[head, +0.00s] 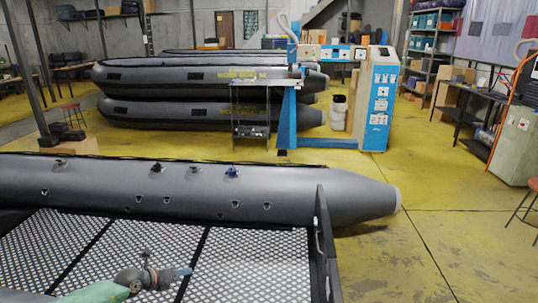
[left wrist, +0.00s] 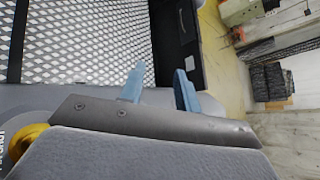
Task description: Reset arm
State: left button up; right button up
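The mesh shows there too, beyond the fingers. My right gripper is in neither view.
The near boat's grey tube (head: 250,191) runs across the head view beyond the mesh. A dark upright frame (head: 322,240) stands at the mesh's right end. Stacked grey boats (head: 180,78) and a blue-and-white machine (head: 377,98) stand farther back. Yellow floor (head: 450,190) is clear at right.

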pick_arm(q)
notch_tip(320, 180, up, 26)
jog(key=w+d+n+t+y, duration=0.1)
jog(key=n+t+y, duration=1)
jog(key=n, duration=1)
jog(key=s+d+f+n+g+h, duration=0.1)
jog(key=s+d+f+n+g, duration=0.3)
jog(key=s+f, duration=0.6)
jog(key=s+d+f+n+g+h, duration=0.2)
jog(key=s+d+f+n+g, duration=0.3)
jog(key=s, duration=1.7)
jog(key=s+d+f+n+g+h, duration=0.1)
jog(key=s+d+f+n+g, duration=0.3)
jog(key=s+f+g, duration=0.5)
jog(key=s+d+f, duration=0.2)
jog(key=s+f, duration=0.4)
jog(key=s, duration=0.2)
jog(key=shift+f+n+h, duration=0.15)
jog(key=shift+n+h, duration=0.15)
